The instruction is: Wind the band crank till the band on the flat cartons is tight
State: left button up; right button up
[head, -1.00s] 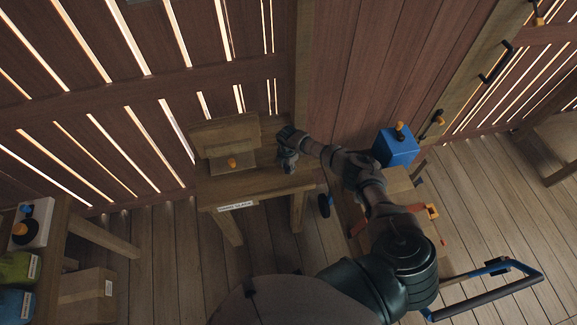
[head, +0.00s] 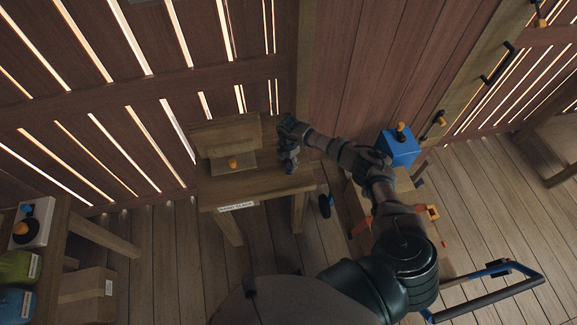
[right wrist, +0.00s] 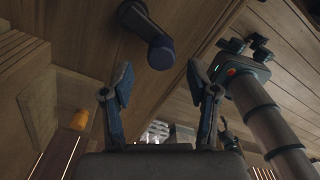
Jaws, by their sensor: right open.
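My right gripper (head: 290,169) is over the right part of the small wooden bench (head: 255,192) in the head view. In the right wrist view its two fingers (right wrist: 160,84) are apart with nothing between them. A dark crank with a rounded blue-black grip (right wrist: 160,52) is just beyond the fingertips in that view, apart from them. Brown flat pieces (head: 398,182) with orange-red parts are partly hidden behind my right arm; I cannot tell whether a band is tight there.
An orange knob (head: 232,163) is on the bench; it also shows in the right wrist view (right wrist: 80,119). A blue box (head: 398,149) stands right of my forearm. A blue frame with a dark handle (head: 490,299) is at lower right.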

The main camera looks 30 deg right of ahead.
notch_tip(320, 180, up, 7)
jog(key=shift+f, duration=0.15)
dwell(0.5)
